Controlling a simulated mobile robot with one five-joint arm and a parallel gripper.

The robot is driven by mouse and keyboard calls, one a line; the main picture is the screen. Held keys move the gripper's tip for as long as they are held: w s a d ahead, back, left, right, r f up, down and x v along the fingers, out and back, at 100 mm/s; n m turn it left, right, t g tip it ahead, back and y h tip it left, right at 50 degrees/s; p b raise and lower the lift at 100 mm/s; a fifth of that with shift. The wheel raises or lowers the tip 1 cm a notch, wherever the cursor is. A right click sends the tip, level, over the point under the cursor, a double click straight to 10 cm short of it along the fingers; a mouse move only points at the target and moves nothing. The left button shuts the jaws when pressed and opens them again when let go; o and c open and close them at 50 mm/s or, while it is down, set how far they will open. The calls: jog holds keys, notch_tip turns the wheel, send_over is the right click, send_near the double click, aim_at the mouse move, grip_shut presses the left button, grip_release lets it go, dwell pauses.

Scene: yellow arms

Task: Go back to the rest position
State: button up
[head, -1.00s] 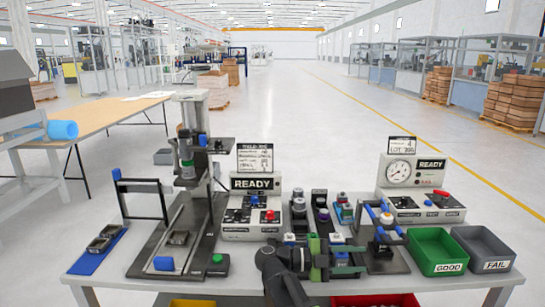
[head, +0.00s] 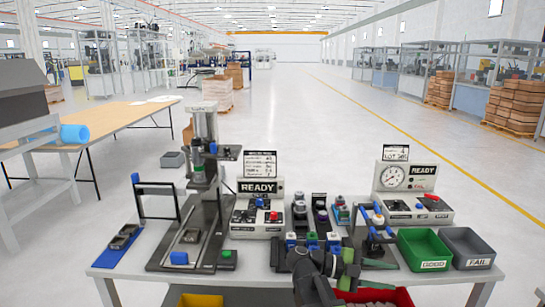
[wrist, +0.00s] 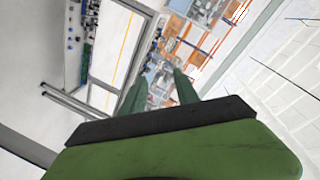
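My gripper (head: 378,274) is green, on a black arm at the bottom centre of the head view, in front of the workbench (head: 255,277). Its fingers also show in the wrist view (wrist: 160,78). They stand apart with nothing between them. In the head view the arm hides part of the bench's front edge and the fixtures behind it.
A green GOOD bin (head: 424,235) and a grey FAIL bin (head: 467,232) stand at the bench's right. A red bin (head: 395,297) and a yellow bin (head: 200,300) sit low in front. A press (head: 204,150) stands at the left. Open floor lies beyond.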

jog(key=s+a+f+n+y+p, duration=0.1)
jog(key=s+f+n+y+p, duration=0.3)
jog(key=f+n+y, duration=0.7)
jog(key=w+a+f+n+t+y+p, duration=0.1)
jog(key=a+n+y, duration=0.4)
jog(key=a+n, duration=0.7)
jog(key=w+f+n+t, duration=0.1)
jog(key=f+n, duration=0.1)
jog(key=n, duration=0.4)
jog(key=shift+w+a+n, duration=0.35)
jog(key=shift+a+n, duration=0.05)
jog(key=shift+d, duration=0.1)
